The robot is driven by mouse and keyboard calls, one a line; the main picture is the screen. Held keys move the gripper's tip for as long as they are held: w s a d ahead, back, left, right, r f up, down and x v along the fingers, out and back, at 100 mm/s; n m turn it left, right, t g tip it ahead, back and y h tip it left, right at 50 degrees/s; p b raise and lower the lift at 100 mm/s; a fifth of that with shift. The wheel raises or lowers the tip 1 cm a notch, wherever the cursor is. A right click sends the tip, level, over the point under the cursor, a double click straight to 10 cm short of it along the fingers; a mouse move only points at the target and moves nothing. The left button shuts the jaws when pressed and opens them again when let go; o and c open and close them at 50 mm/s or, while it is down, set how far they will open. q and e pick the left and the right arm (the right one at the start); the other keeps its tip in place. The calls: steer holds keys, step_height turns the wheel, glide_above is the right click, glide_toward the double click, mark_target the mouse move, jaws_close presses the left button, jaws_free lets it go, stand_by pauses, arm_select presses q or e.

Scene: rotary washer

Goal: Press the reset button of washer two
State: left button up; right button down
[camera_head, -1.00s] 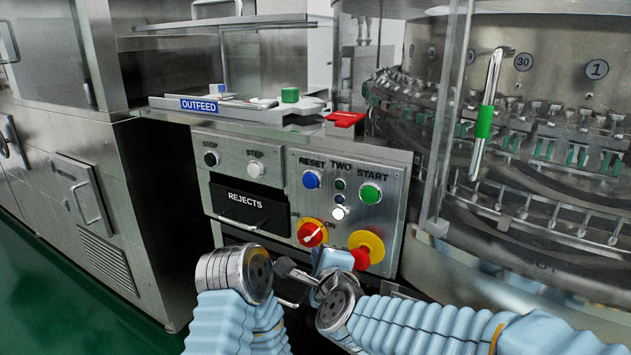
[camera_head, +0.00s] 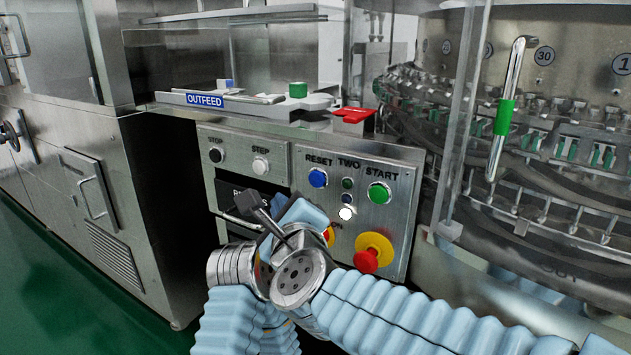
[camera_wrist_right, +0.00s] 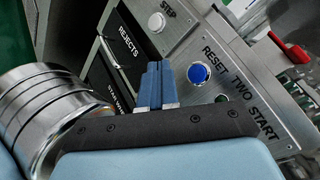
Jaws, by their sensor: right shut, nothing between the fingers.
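The blue reset button (camera_head: 318,177) is on the upper left of the washer two panel (camera_head: 398,215), under the RESET label. It also shows in the right wrist view (camera_wrist_right: 198,73), uncovered. My right gripper (camera_head: 302,212) is below and slightly left of the button in the head view. In the right wrist view its blue fingers (camera_wrist_right: 154,86) are shut together and empty, left of the button and apart from it in the picture. My left arm shows at the lower left of the head view, but its gripper cannot be made out.
The green start button (camera_head: 379,193), a white button (camera_head: 346,213) and a red stop button on yellow (camera_head: 367,260) share the panel. A clear guard (camera_head: 462,120) stands right.

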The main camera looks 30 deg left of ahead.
mark_target(312, 186)
steer(key=w, duration=0.5)
steer(key=w+b, duration=0.1)
steer(key=w, duration=0.1)
steer(key=shift+w+d, duration=0.15)
steer(key=shift+d, duration=0.15)
steer(key=shift+w, duration=0.15)
stand_by(1.6)
steer(key=shift+w, duration=0.3)
steer(key=shift+w+d, duration=0.1)
steer(key=shift+w, duration=0.3)
stand_by(0.6)
stand_by(0.4)
steer(key=shift+s, duration=0.8)
steer(key=shift+s, duration=0.1)
steer(key=s, duration=0.5)
steer(key=shift+a, duration=0.25)
